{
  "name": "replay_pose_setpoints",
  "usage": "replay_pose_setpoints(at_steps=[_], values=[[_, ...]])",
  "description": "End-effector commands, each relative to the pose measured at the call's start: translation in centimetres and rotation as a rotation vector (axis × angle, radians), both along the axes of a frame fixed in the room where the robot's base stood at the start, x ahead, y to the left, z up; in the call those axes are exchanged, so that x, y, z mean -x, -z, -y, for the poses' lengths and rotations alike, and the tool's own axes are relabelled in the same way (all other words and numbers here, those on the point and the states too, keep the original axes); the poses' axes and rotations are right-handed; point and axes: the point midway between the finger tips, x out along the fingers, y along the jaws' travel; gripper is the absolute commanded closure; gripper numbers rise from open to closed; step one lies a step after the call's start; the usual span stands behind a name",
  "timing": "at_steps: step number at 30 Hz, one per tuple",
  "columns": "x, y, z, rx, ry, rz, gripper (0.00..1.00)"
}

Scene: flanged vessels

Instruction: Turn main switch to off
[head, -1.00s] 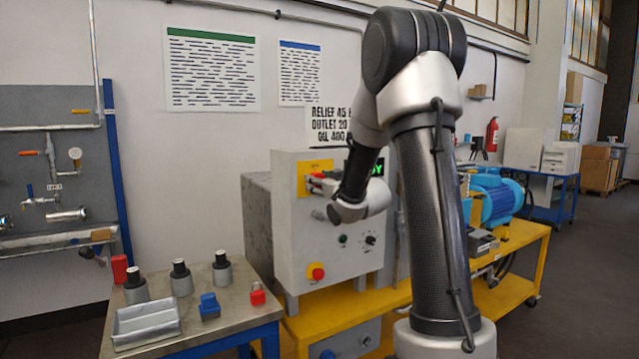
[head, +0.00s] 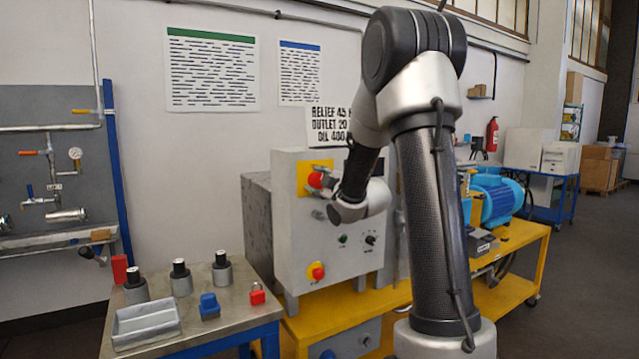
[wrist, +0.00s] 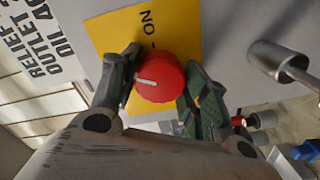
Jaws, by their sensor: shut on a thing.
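The main switch is a red round knob (head: 315,180) on a yellow plate (head: 303,188) at the upper left of the grey cabinet front. In the wrist view the knob (wrist: 160,80) sits between the two green-grey fingers of my gripper (wrist: 160,88), which is shut on it. The white line on the knob points left in that view, away from the ON mark (wrist: 148,22) above it on the plate. In the head view my gripper (head: 326,182) reaches the knob from the right, partly hidden by my wrist. Any OFF mark is hidden.
The cabinet (head: 305,240) also bears a red emergency button (head: 317,272), a small black dial (head: 370,240) and a green button (head: 343,239). A metal handle (wrist: 275,62) sticks out near the gripper. A bench (head: 225,310) with parts stands left.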

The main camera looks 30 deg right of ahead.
Motion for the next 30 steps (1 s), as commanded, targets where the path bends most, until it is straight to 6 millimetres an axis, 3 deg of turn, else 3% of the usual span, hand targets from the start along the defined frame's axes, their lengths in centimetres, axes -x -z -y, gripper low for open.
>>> replay_pose_setpoints(at_steps=[15, 30], values=[[0.03, 0.11, -0.03, 0.405, -0.001, 0.012, 0.79], [0.03, 0.16, -0.04, 0.532, -0.001, 0.015, 0.79]])
